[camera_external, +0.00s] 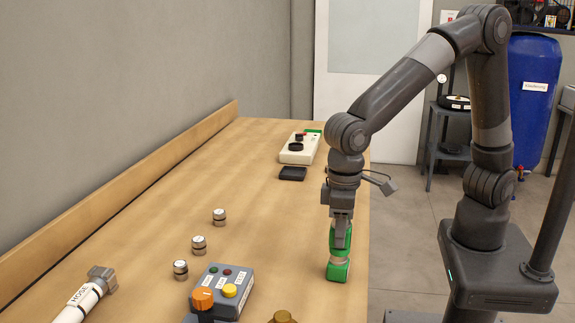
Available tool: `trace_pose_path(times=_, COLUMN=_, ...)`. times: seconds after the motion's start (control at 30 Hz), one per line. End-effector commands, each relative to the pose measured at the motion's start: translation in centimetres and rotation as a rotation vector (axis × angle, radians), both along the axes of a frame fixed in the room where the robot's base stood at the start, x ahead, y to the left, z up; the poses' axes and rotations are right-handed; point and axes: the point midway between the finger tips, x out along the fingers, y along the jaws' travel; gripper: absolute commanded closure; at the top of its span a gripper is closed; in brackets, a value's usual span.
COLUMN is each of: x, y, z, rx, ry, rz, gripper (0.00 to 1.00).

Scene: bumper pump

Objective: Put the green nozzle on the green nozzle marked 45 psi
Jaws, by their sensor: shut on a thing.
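My gripper (341,226) points straight down over the right part of the wooden table and is shut on a green piece (341,240), seemingly the green nozzle. Directly below it is a lower green part (338,272) at the table surface, with a paler band between the two. I cannot tell whether they are one thing, or two things touching. The fingers hide part of the upper green piece. No 45 psi marking can be read in this view.
Three small metal gauges (199,245) stand in a row on the left. A control box (228,290) with orange and yellow knobs and a white hose end (84,300) are in front. A white device (300,148) and a black block (293,173) lie farther back. The middle of the table (265,220) is clear.

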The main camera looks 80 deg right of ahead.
Motion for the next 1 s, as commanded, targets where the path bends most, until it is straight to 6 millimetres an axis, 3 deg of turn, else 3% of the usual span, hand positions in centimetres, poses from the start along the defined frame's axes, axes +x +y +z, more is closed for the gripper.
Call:
trace_pose_path(times=0.17, x=0.0, y=0.0, z=-0.2, rx=0.000, ry=0.000, rz=0.000, gripper=0.88)
trace_pose_path(times=0.2, x=0.0, y=0.0, z=-0.3, rx=-0.001, ry=0.001, rz=0.000, gripper=0.57)
trace_pose_path(times=0.43, x=0.0, y=0.0, z=-0.3, rx=-0.001, ry=0.000, rz=0.000, gripper=0.38)
trace_pose_path(times=0.77, x=0.0, y=0.0, z=0.2, rx=0.001, ry=-0.001, rz=0.000, gripper=0.37)
trace_pose_path(times=1.0, x=0.1, y=0.1, z=4.3, rx=0.003, ry=-0.004, rz=0.001, gripper=0.37)
